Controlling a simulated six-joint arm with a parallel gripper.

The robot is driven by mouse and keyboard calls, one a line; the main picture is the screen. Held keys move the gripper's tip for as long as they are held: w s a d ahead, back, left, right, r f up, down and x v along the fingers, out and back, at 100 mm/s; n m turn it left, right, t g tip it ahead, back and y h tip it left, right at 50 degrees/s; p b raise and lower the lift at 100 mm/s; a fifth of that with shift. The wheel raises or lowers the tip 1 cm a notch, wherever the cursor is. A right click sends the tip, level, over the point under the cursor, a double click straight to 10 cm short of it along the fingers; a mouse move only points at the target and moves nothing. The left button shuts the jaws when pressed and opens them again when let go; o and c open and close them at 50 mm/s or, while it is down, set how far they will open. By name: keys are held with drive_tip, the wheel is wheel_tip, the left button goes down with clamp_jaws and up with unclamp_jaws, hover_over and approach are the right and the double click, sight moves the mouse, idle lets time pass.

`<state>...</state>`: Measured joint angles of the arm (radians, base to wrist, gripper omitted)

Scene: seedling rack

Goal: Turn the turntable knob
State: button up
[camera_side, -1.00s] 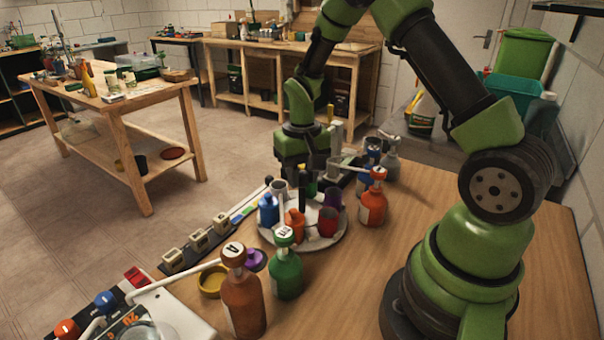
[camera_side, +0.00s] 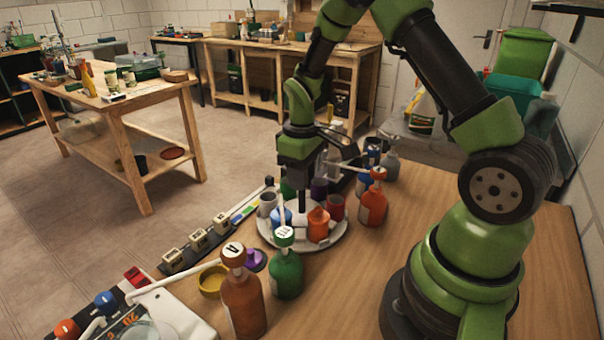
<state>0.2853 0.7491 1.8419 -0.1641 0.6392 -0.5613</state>
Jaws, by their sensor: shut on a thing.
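The round pale turntable (camera_side: 298,244) stands on the wooden bench and carries several small pots. An orange pot (camera_side: 318,225) is at its front right and a blue pot (camera_side: 281,216) at its front left. A grey-white pot (camera_side: 267,204) is at the left, a red pot (camera_side: 337,207) at the right, and a purple pot (camera_side: 318,188) behind. My gripper (camera_side: 302,198) points down over the middle of the turntable, among the pots. It is shut on the knob at the centre; the jaws and pots hide most of the knob.
A green bottle (camera_side: 286,270) and a brown bottle (camera_side: 242,300) stand close in front. An orange bottle (camera_side: 373,206) stands just right of the turntable. A dark strip with beige blocks (camera_side: 198,240) lies at the left.

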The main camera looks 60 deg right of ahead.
idle(0.5)
drive_tip(key=o, duration=0.9)
drive_tip(key=shift+r, duration=0.1)
wheel_tip(320, 180, up, 10)
drive_tip(key=shift+f, duration=0.2)
drive_tip(key=shift+r, duration=0.1)
drive_tip(key=s+a+r+m+t, duration=0.1)
drive_tip(key=s+a+r+t, duration=0.1)
drive_tip(key=s+a+r, duration=0.1)
drive_tip(key=s+a+r+m+t+y, duration=0.1)
drive_tip(key=s+a+r, duration=0.3)
drive_tip(key=s, duration=0.4)
drive_tip(key=s+a+r+m+t+y, duration=0.1)
drive_tip(key=s+a+r+m+t, duration=0.2)
drive_tip(key=s+a+r+t, duration=0.1)
drive_tip(key=shift+s+a+r, duration=0.25)
drive_tip(key=shift+s+a, duration=0.15)
drive_tip(key=shift+s, duration=0.3)
